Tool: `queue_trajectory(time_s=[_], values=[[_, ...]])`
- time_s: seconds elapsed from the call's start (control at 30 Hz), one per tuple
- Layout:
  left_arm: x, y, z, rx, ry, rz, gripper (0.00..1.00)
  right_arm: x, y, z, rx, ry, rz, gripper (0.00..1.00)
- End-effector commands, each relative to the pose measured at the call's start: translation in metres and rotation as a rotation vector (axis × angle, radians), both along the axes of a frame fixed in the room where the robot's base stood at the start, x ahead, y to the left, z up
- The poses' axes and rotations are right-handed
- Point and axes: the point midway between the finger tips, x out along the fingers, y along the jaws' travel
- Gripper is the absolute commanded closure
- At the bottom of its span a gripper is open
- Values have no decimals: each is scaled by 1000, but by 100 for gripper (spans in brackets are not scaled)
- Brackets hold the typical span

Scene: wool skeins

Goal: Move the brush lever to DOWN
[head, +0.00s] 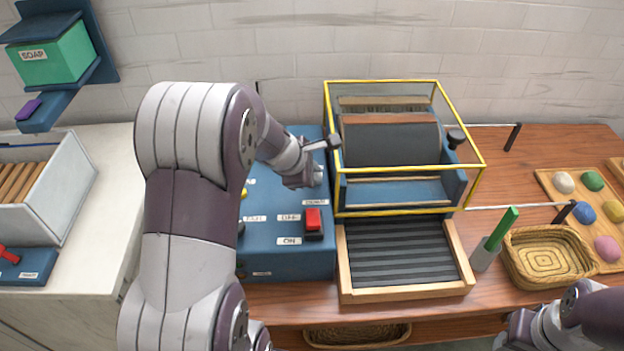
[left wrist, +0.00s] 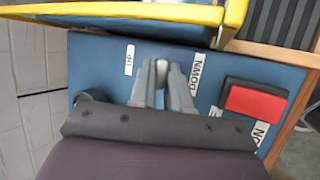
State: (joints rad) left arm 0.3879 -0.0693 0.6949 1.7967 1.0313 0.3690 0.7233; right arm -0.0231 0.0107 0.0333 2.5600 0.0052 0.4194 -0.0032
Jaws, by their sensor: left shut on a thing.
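The brush lever (left wrist: 162,64) shows in the left wrist view only as a small pale tip between my fingertips. It stands on the blue panel (left wrist: 95,55), between the UP label (left wrist: 129,60) and the DOWN label (left wrist: 195,70). My left gripper (left wrist: 163,80) is shut on it. In the head view my left gripper (head: 316,176) is at the right edge of the blue machine (head: 285,262), just above the DOWN label (head: 315,202); the lever is mostly hidden there. My right gripper (head: 513,330) is partly cut off at the bottom right, its fingers hidden.
A red switch (head: 313,219) with ON and OFF labels sits in front of my left gripper. A yellow-framed guard (head: 403,213) stands close on its right, over a drum. A basket (head: 518,264), a green-handled brush (head: 503,228) and wool balls lie further right.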

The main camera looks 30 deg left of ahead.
Motion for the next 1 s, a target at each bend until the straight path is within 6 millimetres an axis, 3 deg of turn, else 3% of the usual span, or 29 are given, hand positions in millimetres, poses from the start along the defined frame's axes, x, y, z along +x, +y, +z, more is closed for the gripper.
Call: queue_trajectory(time_s=[0.3,0.33,0.4,0.73,1.0], values=[[-1,-1,-1,-2,3,-2,100,0,0,0,0,0,0,55],[-1,-1,-1,-2,3,-2,80,0,0,0,0,0,0,55],[-1,-1,-1,-2,3,-2,62,0,0,0,0,0,0,55],[-3,0,5,-2,1,0,62,0,0,2,0,0,0,55],[-39,7,62,1,-2,1,62,0,0,21,0,0,0,55]])
